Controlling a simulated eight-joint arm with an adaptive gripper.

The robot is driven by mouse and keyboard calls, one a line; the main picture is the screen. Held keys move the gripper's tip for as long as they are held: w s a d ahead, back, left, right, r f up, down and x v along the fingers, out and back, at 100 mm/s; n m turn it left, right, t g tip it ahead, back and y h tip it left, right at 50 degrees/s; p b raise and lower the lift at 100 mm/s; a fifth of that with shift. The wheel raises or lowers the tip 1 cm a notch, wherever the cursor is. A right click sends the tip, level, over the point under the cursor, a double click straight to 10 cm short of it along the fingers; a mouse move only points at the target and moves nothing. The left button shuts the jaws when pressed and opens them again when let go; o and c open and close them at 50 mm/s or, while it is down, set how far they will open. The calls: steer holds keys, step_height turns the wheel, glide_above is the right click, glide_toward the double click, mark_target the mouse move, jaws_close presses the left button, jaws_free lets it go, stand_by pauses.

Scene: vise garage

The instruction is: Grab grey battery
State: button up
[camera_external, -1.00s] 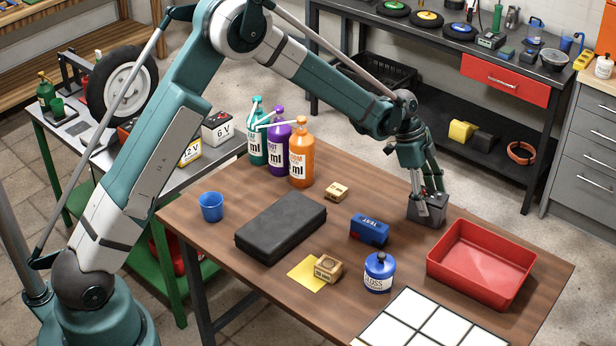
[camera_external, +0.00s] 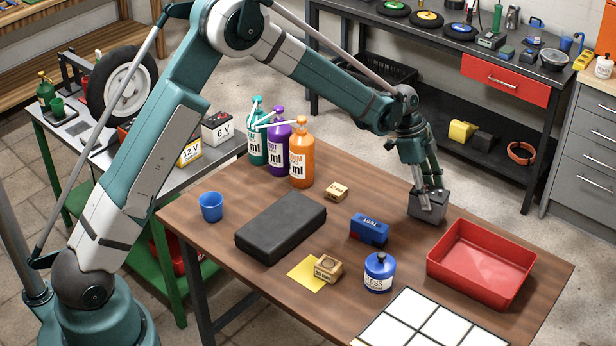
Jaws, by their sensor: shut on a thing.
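The grey battery (camera_external: 428,206) is a small dark grey block near the far right edge of the wooden table, behind the red tray. My gripper (camera_external: 432,200) points down over it, with its fingers shut on the block. The fingers partly cover the battery's top and near side. The block looks at or very near the table surface; I cannot tell whether there is a gap under it.
The red tray (camera_external: 436,266) lies just in front and to the right.

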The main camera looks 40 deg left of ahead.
mark_target(430, 191)
steer(key=shift+r+p, duration=0.35)
steer(key=shift+r, duration=3.95)
